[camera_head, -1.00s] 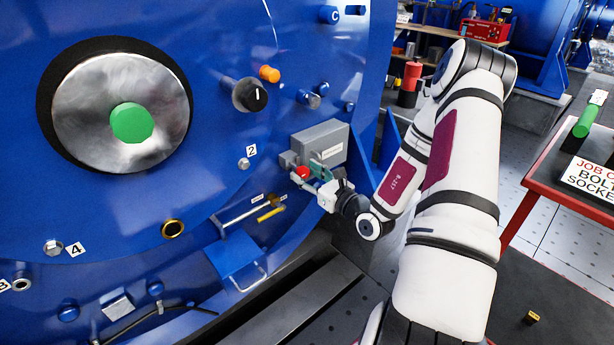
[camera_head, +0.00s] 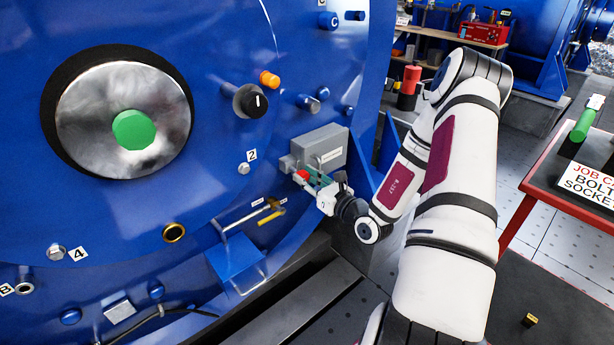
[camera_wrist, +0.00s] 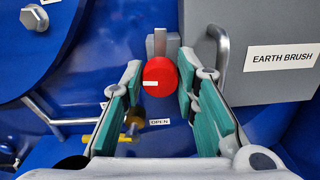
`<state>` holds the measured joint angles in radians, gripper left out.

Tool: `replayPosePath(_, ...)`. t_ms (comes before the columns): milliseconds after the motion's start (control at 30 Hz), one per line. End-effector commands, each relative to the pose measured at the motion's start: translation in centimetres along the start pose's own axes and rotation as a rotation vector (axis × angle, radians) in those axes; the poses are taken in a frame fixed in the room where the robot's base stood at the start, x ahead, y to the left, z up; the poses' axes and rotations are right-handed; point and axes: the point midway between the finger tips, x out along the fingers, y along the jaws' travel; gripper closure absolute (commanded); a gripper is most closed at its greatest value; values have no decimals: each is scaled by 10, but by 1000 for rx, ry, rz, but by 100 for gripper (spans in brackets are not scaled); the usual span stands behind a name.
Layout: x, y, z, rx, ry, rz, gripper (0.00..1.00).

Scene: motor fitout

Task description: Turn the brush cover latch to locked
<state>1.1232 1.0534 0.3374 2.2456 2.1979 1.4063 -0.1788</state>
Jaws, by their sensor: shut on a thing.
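The grey earth brush box (camera_head: 322,142) is fixed low on the blue motor's right side; its white label reads "EARTH BRUSH" in the wrist view (camera_wrist: 282,58). The latch's round red knob (camera_wrist: 160,77), with a short white mark, sits left of the box. A grey upright bar (camera_wrist: 160,42) shows just above the knob. In the head view the red knob (camera_head: 303,175) is small and partly covered. My gripper (camera_wrist: 160,72) has its teal-padded fingers on either side of the knob and is shut on it. How the knob joins the bar is hidden.
A brass fitting (camera_wrist: 134,121) with a yellow handle and an "OPEN" label lies below left of the knob. A bent grey handle (camera_wrist: 221,50) stands close to the right finger. A blue box (camera_head: 236,262) with a wire handle is lower left. A red-edged table (camera_head: 540,180) stands right.

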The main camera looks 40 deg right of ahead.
Motion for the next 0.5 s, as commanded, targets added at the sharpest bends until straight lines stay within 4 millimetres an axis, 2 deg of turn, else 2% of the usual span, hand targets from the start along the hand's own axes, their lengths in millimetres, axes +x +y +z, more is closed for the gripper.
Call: replayPosePath(500,-2,-2,1,454,3,-3,100)
